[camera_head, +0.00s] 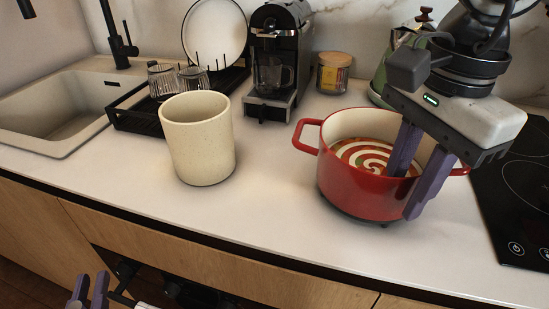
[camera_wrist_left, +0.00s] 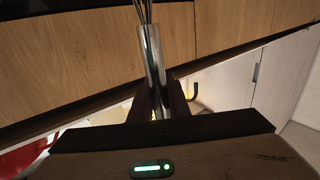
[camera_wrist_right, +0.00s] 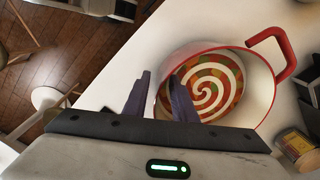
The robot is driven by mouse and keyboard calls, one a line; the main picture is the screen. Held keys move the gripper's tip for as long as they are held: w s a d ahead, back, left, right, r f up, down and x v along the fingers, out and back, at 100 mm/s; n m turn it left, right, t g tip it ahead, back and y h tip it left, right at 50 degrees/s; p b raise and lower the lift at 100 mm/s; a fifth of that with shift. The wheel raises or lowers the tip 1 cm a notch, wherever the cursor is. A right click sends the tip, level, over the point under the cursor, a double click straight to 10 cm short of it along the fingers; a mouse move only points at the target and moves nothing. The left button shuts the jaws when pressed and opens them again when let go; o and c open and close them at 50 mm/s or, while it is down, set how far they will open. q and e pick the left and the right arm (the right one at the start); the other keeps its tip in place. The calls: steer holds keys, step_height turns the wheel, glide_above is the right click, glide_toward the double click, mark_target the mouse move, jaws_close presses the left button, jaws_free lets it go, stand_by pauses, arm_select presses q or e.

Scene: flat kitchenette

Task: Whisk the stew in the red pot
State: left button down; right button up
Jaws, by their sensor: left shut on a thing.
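The red pot (camera_head: 350,185) stands on the counter at the right, with a red-and-white swirled stew (camera_head: 355,153) inside. My right gripper (camera_head: 412,185) is open at the pot's near right rim, one finger over the inside and the other outside. In the right wrist view, the fingers (camera_wrist_right: 160,95) lie on either side of the pot wall, apart from each other. My left gripper (camera_head: 88,285) is low at the bottom left, in front of the counter. It is shut on the metal handle of a whisk (camera_wrist_left: 152,60), whose wires run out of the top of the left wrist view.
A cream crock (camera_head: 200,145) stands left of the pot, with clear counter between. Behind are a dish rack (camera_head: 135,115), a coffee machine (camera_head: 278,50), a candle jar (camera_head: 333,75) and a green kettle (camera_head: 378,80). A sink (camera_head: 50,105) is left; a black cooktop (camera_head: 510,200) is right.

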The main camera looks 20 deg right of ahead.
jaws_close()
stand_by(1.3)
jaws_free()
step_height(320, 180, up, 12)
steer(key=p, duration=0.2)
steer(key=shift+s, duration=0.2)
stand_by(0.5)
